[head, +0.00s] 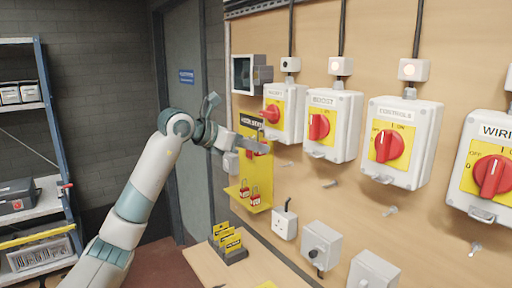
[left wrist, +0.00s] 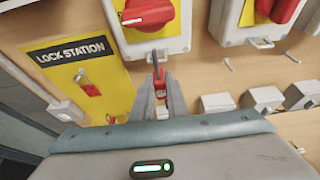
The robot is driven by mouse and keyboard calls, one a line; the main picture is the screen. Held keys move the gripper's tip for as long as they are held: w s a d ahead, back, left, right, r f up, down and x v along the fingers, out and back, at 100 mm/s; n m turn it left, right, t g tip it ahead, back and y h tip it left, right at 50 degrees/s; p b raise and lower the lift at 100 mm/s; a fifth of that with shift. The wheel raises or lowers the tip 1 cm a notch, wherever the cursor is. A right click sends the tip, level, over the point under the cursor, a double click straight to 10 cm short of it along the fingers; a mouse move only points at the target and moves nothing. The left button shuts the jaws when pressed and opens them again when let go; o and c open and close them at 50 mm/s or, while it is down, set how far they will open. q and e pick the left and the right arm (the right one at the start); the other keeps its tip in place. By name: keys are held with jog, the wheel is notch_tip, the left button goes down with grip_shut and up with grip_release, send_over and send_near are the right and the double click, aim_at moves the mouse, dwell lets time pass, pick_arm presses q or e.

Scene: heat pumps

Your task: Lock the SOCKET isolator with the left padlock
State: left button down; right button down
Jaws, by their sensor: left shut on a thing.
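The leftmost isolator (head: 285,124) is a white box with a yellow plate and a red rotary handle (head: 270,113); its label is too small to read surely. In the left wrist view its red handle (left wrist: 148,14) lies level, its white mark toward the left. A metal hasp (left wrist: 154,56) sticks out below this box. My left gripper (head: 266,147) is shut on a red padlock (left wrist: 160,88) just below the hasp. The padlock's shackle points up at the hasp; I cannot tell whether it passes through. My right gripper is out of view.
The yellow lock station (head: 262,184) hangs at the left with red padlocks (head: 244,191) on it. More isolators, BOOST (head: 345,142), CONTROLS (head: 424,160) and WIRING (head: 465,204), run to the right. Grey sockets (head: 285,226) sit lower; a bench (head: 205,268) with yellow tags stands below.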

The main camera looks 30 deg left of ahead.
aim_at(262, 155)
pick_arm(q)
jog(key=shift+w+d+p, duration=0.2)
jog(key=shift+w, duration=0.35)
jog(key=shift+w+d+p, duration=0.2)
jog(key=shift+w, duration=0.3)
dwell(1.7)
dwell(0.8)
jog(key=shift+f+b, duration=1.15)
jog(key=shift+f, duration=0.1)
dwell(0.9)
jog(key=c, duration=1.7)
grip_release()
jog(key=shift+o, duration=0.2)
jog(key=shift+s, duration=0.15)
